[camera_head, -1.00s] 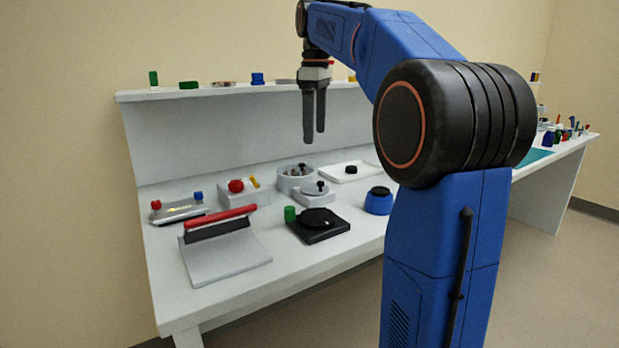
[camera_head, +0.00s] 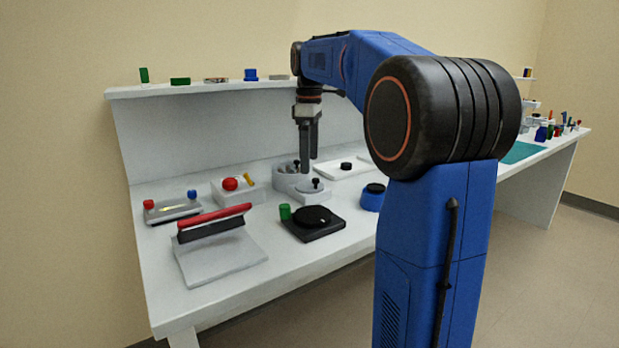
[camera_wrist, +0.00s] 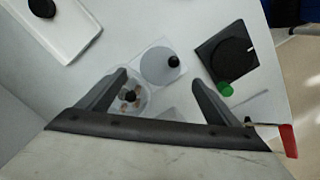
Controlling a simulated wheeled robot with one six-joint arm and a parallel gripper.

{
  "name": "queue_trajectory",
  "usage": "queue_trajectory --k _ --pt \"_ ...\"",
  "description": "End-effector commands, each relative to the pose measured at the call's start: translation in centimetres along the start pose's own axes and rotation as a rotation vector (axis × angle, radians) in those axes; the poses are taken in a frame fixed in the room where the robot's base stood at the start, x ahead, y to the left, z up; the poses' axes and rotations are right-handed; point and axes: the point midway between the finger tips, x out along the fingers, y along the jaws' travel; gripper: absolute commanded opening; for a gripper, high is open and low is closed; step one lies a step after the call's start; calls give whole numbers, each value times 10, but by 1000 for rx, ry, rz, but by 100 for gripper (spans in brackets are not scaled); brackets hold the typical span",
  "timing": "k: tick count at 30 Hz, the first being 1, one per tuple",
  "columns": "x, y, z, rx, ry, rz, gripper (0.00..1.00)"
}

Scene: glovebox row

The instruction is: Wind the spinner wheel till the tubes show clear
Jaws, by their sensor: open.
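A round grey bowl (camera_head: 288,184) with small brownish pieces inside, perhaps the tubes, and a dark knob stands on the bench. Beside it is a pale block with a grey disc (camera_head: 313,188) and an off-centre black knob, which looks like the wheel. In the wrist view, the bowl (camera_wrist: 143,108) lies near the left finger, and the disc (camera_wrist: 157,68) lies just beyond the fingertips. My gripper (camera_head: 308,168) is open and empty, pointing down above the bowl and disc. It also shows in the wrist view (camera_wrist: 158,80). The tubes are too small to tell cloudy from clear.
A black square plate (camera_head: 328,233) with a green knob, a red-handled sealer (camera_head: 225,258) and a red-knobbed box (camera_head: 226,196) stand nearby. A white tray (camera_head: 331,172) lies behind, and a blue pot (camera_head: 371,203) to the right. A shelf (camera_head: 215,86) runs along the back.

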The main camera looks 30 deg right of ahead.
Motion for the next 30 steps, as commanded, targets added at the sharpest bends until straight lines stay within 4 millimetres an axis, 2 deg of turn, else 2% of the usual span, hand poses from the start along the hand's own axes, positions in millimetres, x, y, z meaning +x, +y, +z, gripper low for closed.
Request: queue_trajectory --k 6,12,24,25,30 --pt "37 0 0 0 0 -1 85" --pt "58 0 0 0 -1 -1 85" --pt "65 0 0 0 0 1 85" --pt "65 0 0 0 0 1 83" --pt "65 0 0 0 0 1 44"
